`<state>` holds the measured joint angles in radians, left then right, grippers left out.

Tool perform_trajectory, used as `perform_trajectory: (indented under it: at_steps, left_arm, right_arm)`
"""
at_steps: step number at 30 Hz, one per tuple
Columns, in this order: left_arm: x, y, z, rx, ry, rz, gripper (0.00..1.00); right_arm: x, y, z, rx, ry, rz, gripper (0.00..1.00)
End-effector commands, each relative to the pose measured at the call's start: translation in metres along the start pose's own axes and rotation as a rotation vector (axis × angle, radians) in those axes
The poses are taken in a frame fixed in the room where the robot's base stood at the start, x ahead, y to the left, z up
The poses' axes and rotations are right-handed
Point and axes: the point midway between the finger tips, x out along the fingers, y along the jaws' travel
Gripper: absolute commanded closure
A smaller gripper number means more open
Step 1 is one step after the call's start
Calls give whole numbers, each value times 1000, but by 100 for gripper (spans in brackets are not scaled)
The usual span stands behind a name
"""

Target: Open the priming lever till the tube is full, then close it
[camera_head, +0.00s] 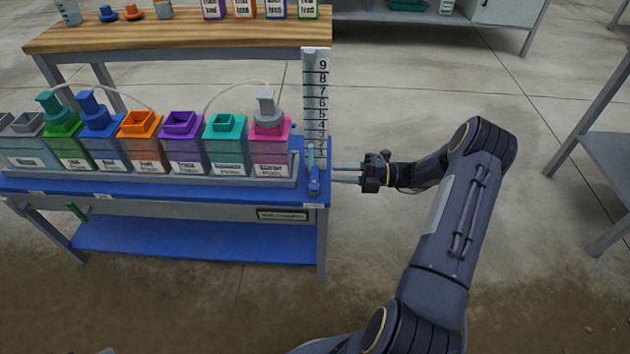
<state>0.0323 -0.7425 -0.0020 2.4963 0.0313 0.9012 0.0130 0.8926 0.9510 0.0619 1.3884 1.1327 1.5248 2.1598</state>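The graduated tube (311,110) stands upright at the right end of the blue skid, in front of a white scale numbered up to 9. I cannot tell any liquid level in it. The blue priming lever (314,182) is at the tube's foot, on the skid's right corner, and looks roughly upright. My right gripper (335,173) comes in from the right, with its two fingers apart and pointing left at the lever. Its tips are just right of the lever; I cannot tell whether they touch it. My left gripper is out of view.
Several coloured, labelled bottles (185,155) stand in a row in the skid's tray left of the tube, some with pumps and thin hoses. A wooden bench (180,38) is behind. A grey table (608,150) stands far right. The floor between is clear.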

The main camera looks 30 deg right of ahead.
Motion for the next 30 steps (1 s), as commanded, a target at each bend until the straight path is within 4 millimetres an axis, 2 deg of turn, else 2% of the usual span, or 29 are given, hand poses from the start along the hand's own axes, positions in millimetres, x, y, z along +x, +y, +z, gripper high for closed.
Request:
perform_trajectory:
  at_steps: [12,17,24,26,30]
  left_arm:
    - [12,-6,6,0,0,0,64]
    - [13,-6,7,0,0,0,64]
    - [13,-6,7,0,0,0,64]
    - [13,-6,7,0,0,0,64]
    - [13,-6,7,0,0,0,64]
  right_arm:
    - [62,0,-1,1,4,0,68]
    - [73,1,-1,1,2,-1,68]
    - [74,1,-1,1,2,-1,68]
    - [74,1,-1,1,2,-1,73]
    - [74,1,-1,1,2,-1,92]
